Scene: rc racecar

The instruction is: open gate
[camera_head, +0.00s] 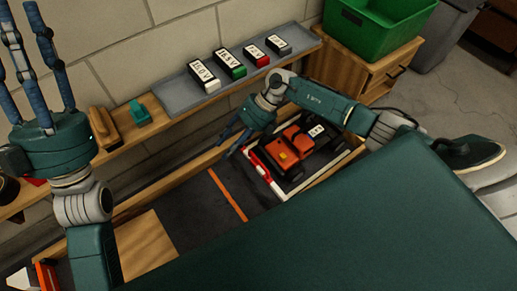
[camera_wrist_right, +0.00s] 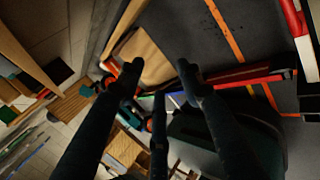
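A red and white bar (camera_head: 265,174), which looks like the gate, lies along the near-left side of the bay that holds an orange and black toy racecar (camera_head: 291,144). A red and white piece (camera_wrist_right: 302,38) shows at the upper right of the wrist view; I cannot tell for sure that it is the same bar. My right gripper (camera_head: 231,145) points down just left of the bar's far end, its fingers spread and empty. I cannot tell whether it touches the bar. My left gripper (camera_head: 20,12) is raised at the upper left, fingers up, open and empty.
A wooden shelf (camera_head: 118,157) along the wall bears a grey tray (camera_head: 178,98) with several labelled battery blocks. A green bin (camera_head: 372,28) stands on a wooden cabinet (camera_head: 352,68). The dark track has an orange line (camera_head: 228,195). Wooden side walls edge the track.

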